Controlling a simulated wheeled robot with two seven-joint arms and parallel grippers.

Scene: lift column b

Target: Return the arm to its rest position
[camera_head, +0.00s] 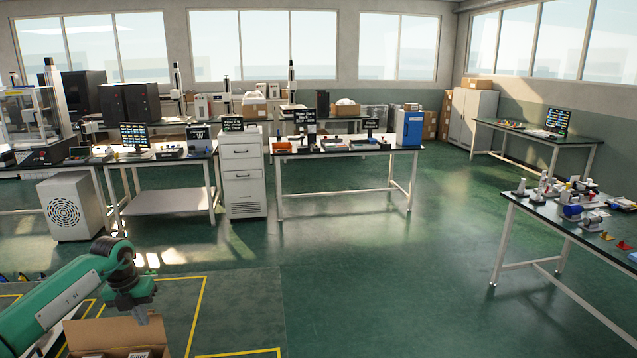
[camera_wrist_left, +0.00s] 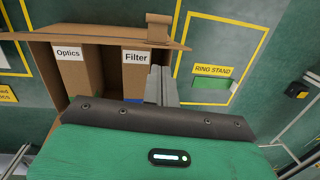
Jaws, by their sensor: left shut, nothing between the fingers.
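My left arm is green and comes in from the lower left of the head view. Its gripper (camera_head: 143,318) points down, over or beside an open cardboard box (camera_head: 110,331); I cannot tell if they touch. In the left wrist view the grey fingers (camera_wrist_left: 158,85) are together with nothing between them, near the box's Filter label. A small blue patch shows low in the Filter compartment. My right gripper is in neither view.
Yellow floor lines (camera_head: 197,315) surround the box area. A floor spot marked RING STAND (camera_wrist_left: 212,71) lies beside the box. A long table (camera_head: 345,150), a drawer cabinet (camera_head: 243,185) and a right-hand table (camera_head: 560,222) stand farther off. The central green floor is clear.

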